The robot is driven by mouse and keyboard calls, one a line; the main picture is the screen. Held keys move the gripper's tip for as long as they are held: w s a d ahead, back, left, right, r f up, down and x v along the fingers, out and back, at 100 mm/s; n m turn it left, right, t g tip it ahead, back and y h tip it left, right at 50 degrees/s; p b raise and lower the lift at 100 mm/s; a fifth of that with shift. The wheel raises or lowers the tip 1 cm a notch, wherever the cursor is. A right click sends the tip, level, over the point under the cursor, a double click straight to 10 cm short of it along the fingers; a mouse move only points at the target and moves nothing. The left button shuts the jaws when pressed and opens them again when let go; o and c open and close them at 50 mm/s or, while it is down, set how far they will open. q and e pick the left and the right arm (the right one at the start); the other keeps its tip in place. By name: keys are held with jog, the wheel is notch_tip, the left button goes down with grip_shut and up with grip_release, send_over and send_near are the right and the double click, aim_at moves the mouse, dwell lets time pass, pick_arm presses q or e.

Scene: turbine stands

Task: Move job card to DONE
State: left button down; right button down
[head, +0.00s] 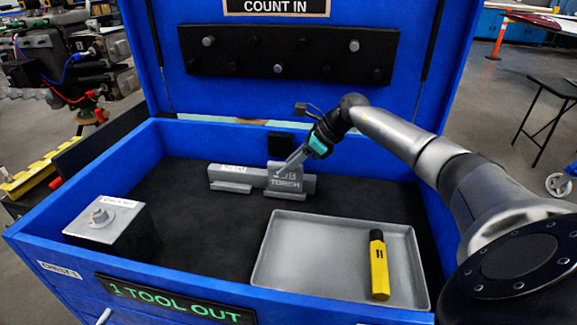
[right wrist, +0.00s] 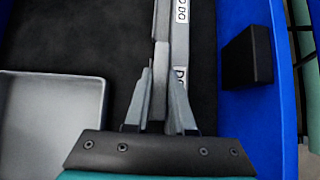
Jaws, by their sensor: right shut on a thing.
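The grey job card (head: 285,180), lettered "JOB TORCH", stands upright at the right part of a long grey card holder (head: 247,181). My right gripper (head: 300,155) is shut on the card's upper part. In the right wrist view the card (right wrist: 161,25) is seen edge-on between the fingers (right wrist: 160,95), alongside the holder. The holder has a white label (right wrist: 181,12) ending in "DO" at one end. A second label (right wrist: 180,74) starting with "DO" is partly hidden by a finger. Whether the card is fully seated cannot be told. My left gripper is out of view.
A grey tray (head: 262,270) holds a yellow torch (head: 379,265). A dark block with a grey top (head: 103,217) stands at the left. Blue chest walls (head: 195,136) surround the dark floor. A small black block (head: 281,144) sits on the back wall. The middle floor is clear.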

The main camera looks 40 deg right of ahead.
jog(key=shift+s+a+f, duration=0.1)
jog(key=shift+s+f, duration=0.15)
jog(key=shift+f, duration=0.65)
jog(key=c, duration=1.1)
grip_release()
jog(key=shift+c, duration=0.2)
jog(key=shift+o, duration=0.7)
jog(key=shift+w, duration=0.15)
jog(key=o, duration=0.3)
jog(key=shift+r, duration=0.2)
jog(key=shift+r, duration=0.2)
jog(key=shift+r+p, duration=2.25)
jog(key=shift+r, duration=1.2)
jog(key=shift+w, duration=0.1)
